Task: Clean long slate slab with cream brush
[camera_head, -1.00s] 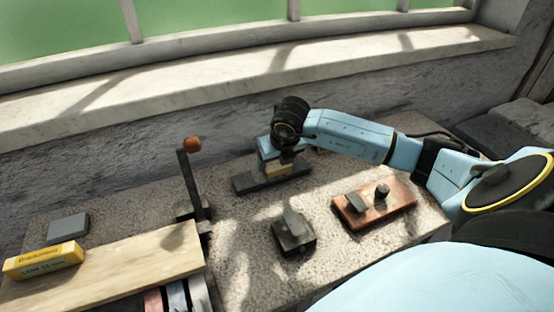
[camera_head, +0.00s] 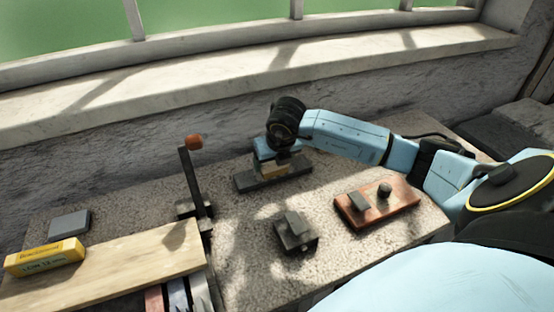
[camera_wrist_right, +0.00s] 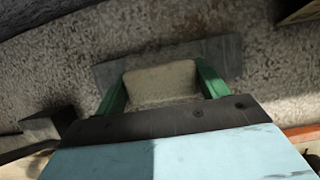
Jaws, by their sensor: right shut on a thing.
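The long slate slab (camera_head: 246,182) is a thin dark grey strip lying on the speckled worktop, near the wall. Its ends show on both sides of my right gripper (camera_head: 272,161). That gripper is shut on the cream brush (camera_head: 267,171), which is over the slab's middle. In the right wrist view the brush (camera_wrist_right: 160,83) sits between the green fingers and hides part of the slab (camera_wrist_right: 222,52). I cannot tell whether the brush touches the slab. My left gripper is not in view.
A dark block (camera_head: 296,237) stands in front of the slab. A reddish-brown board (camera_head: 392,209) with two small dark pieces lies to the right. An orange-knobbed lever (camera_head: 190,175) stands left. A wooden board (camera_head: 110,270), yellow box (camera_head: 44,257) and grey block (camera_head: 70,222) are further left.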

